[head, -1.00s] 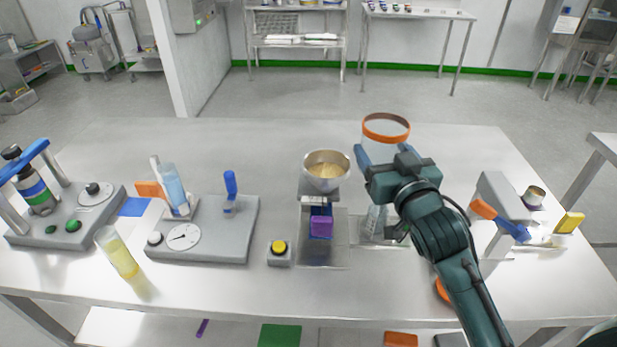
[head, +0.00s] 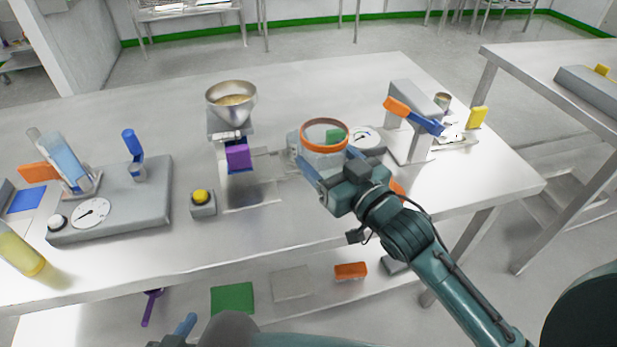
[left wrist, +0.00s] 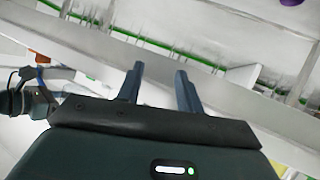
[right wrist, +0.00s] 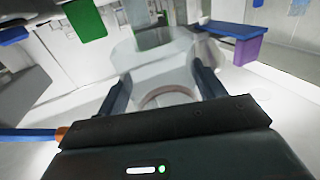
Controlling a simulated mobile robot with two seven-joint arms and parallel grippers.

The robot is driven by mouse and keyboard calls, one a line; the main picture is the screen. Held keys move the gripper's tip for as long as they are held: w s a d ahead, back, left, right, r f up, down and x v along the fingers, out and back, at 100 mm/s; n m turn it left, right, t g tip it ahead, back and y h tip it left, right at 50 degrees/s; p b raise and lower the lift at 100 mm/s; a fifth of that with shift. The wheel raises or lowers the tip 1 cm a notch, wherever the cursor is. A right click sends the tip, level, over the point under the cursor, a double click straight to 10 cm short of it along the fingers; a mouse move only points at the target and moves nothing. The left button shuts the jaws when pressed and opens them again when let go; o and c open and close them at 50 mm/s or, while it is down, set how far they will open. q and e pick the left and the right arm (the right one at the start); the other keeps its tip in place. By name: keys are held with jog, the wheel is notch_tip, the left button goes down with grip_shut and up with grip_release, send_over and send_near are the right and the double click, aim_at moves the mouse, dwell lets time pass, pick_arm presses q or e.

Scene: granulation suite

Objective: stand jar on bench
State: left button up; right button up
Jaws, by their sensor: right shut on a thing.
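The jar (head: 323,148) is clear with an orange rim at its open top. My right gripper (head: 332,164) is shut on its side and holds it roughly upright over the bench (head: 300,215), near the front edge. In the right wrist view the clear jar (right wrist: 165,75) is between the two fingers. I cannot tell whether its base touches the bench. My left gripper (left wrist: 158,85) is open and empty, as the left wrist view shows, and sits low in front of the bench.
A steel funnel bowl (head: 231,100) with tan powder stands left of the jar. A dial (head: 360,137) lies just behind it, and a grey press with an orange and blue handle (head: 412,115) stands to its right. A yellow button box (head: 202,203) is at left. The back of the bench is clear.

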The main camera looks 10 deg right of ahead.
notch_tip(320, 180, down, 4)
jog(key=shift+r, duration=0.2)
notch_tip(320, 180, down, 4)
jog(key=shift+r+b, duration=0.1)
jog(key=shift+b, duration=0.55)
pick_arm(q)
jog(key=shift+s+a+t, duration=0.25)
jog(key=shift+a+t, duration=0.05)
jog(key=shift+t, duration=0.1)
pick_arm(e)
jog(key=o, duration=1.7)
